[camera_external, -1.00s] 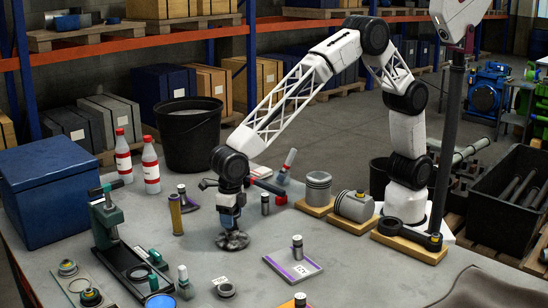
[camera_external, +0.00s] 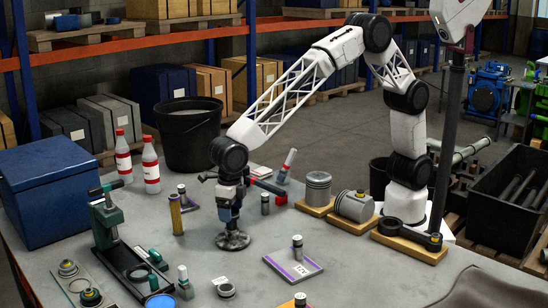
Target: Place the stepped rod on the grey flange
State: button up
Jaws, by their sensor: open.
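The grey flange (camera_external: 233,241) is a dark grey round disc with an uneven rim, lying flat on the bench in the middle. My gripper (camera_external: 230,217) points straight down above its centre, and its jaws are open. A short dark upright piece (camera_external: 232,231) shows between the fingertips and the flange. It looks like the lower part of the stepped rod standing on the flange, but it is small and partly hidden by the fingers. I cannot tell whether the fingers touch it.
A green press (camera_external: 108,225) stands to the left. A purple-edged tray (camera_external: 278,266) with a small cylinder lies to the right. A grey ring (camera_external: 226,290) lies in front. A yellow-brown tube (camera_external: 176,214) and a grey cylinder (camera_external: 265,204) stand on either side of my gripper.

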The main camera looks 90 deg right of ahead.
notch_tip(320, 180, up, 9)
jog(key=shift+r, duration=0.2)
dwell(0.3)
dwell(0.5)
jog(key=shift+d+r, duration=0.1)
jog(key=shift+d, duration=0.15)
jog(key=s+d+r+m, duration=0.3)
jog(key=s+d+m, duration=0.2)
jog(key=d, duration=0.5)
jog(key=s+d+r+m+t, duration=0.1)
jog(key=s+d+r+m, duration=0.4)
jog(key=d, duration=0.6)
jog(key=s+d+r+m, duration=0.2)
jog(key=s+d+m, duration=0.35)
jog(key=d, duration=0.45)
jog(key=s+d+f+m, duration=0.3)
jog(key=s+d+m, duration=0.5)
jog(key=s, duration=0.4)
jog(key=s+d+f+m+t, duration=0.1)
jog(key=s+d+f+m, duration=0.1)
jog(key=s+d+m, duration=0.7)
jog(key=s, duration=0.4)
jog(key=shift+f+t, duration=0.3)
jog(key=shift+f, duration=0.1)
